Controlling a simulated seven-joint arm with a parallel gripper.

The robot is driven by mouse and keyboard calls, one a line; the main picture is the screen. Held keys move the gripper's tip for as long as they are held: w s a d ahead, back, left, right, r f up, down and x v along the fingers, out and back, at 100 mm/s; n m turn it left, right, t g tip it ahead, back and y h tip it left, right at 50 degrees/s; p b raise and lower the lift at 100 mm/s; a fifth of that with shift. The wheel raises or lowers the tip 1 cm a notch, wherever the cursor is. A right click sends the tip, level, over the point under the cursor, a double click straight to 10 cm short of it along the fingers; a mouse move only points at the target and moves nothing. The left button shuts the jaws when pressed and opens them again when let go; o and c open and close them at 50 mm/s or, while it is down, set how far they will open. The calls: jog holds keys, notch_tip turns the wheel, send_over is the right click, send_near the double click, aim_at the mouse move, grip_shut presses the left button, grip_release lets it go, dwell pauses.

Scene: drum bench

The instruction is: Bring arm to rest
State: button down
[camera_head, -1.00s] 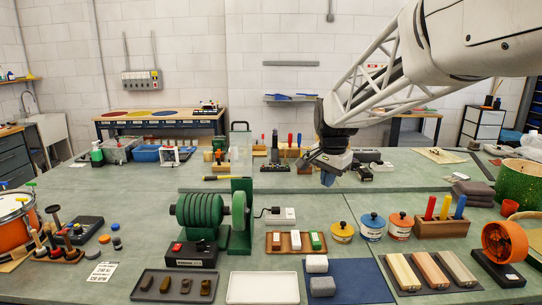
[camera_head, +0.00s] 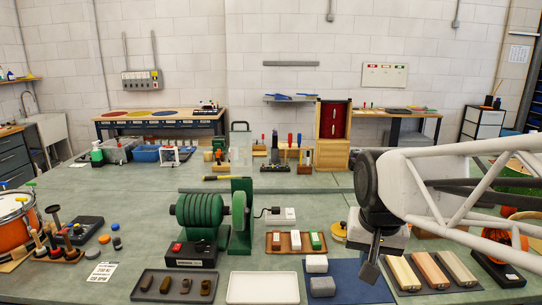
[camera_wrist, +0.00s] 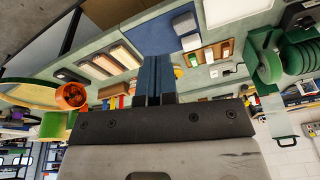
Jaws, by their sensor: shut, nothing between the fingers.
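My gripper (camera_head: 371,268) hangs low at the right of the bench in the head view, with my arm reaching in from the right edge. It is over the right part of the blue mat, beside the wooden blocks (camera_head: 434,270). In the wrist view its two blue fingers (camera_wrist: 153,80) are together with nothing between them. The gripper appears apart from the bench top, though its exact height is hard to tell. My arm hides the blue and orange tins and most of the crate of coloured handles.
The blue mat (camera_head: 342,291) bears grey and white blocks (camera_head: 317,264). A white tray (camera_head: 262,288), a green grinder (camera_head: 200,211) and a tray of small boxes (camera_head: 296,242) stand to the left.

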jog(key=s+f+n, duration=0.2)
jog(key=s+f, duration=0.2)
jog(key=s, duration=0.6)
jog(key=shift+s+d+f+n, duration=0.2)
jog(key=shift+d+f+n, duration=0.05)
jog(key=shift+f+n, duration=0.1)
dwell(1.6)
